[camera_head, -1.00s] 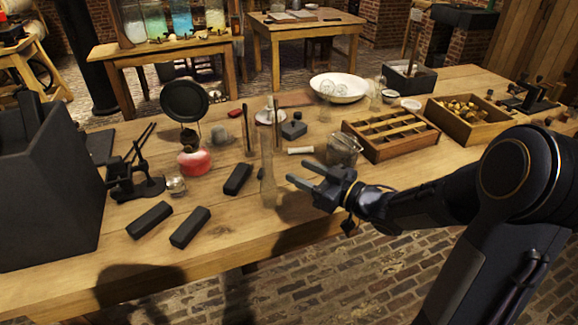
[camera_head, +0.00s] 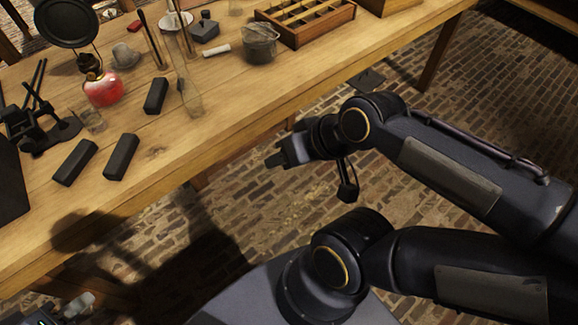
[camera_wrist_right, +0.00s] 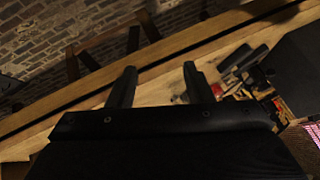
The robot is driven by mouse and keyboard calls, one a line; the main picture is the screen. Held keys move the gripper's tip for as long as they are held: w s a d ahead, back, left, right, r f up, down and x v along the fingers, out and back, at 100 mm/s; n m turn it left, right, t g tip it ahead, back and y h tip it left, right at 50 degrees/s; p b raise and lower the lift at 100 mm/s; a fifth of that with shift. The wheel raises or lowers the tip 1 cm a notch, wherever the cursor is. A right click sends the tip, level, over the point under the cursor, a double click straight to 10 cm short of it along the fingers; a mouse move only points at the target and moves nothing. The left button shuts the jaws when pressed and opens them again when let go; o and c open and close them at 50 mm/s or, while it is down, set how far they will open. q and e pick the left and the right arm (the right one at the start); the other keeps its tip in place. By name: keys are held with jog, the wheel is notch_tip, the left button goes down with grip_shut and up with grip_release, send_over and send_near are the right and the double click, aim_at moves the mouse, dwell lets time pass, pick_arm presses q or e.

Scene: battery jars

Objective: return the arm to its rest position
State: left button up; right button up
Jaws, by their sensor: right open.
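My right arm comes in from the right in the head view and bends back on itself. Its gripper (camera_head: 281,158) is over the brick floor, in front of the table edge, apart from everything on the table. In the right wrist view the gripper (camera_wrist_right: 160,73) shows two spread fingers with nothing between them. My left gripper (camera_head: 76,304) shows only as a small, dark, partly cut-off shape in the bottom left corner. Its jaws cannot be made out.
The floor in front of the table is open.

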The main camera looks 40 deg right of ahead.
jog(key=shift+s+a+f+g+y, duration=0.15)
jog(key=shift+s+a+g+y, duration=0.3)
jog(key=shift+s+a, duration=0.6)
jog(key=shift+s+d, duration=0.1)
jog(key=shift+d, duration=0.1)
notch_tip(320, 180, up, 8)
jog(key=p, duration=0.8)
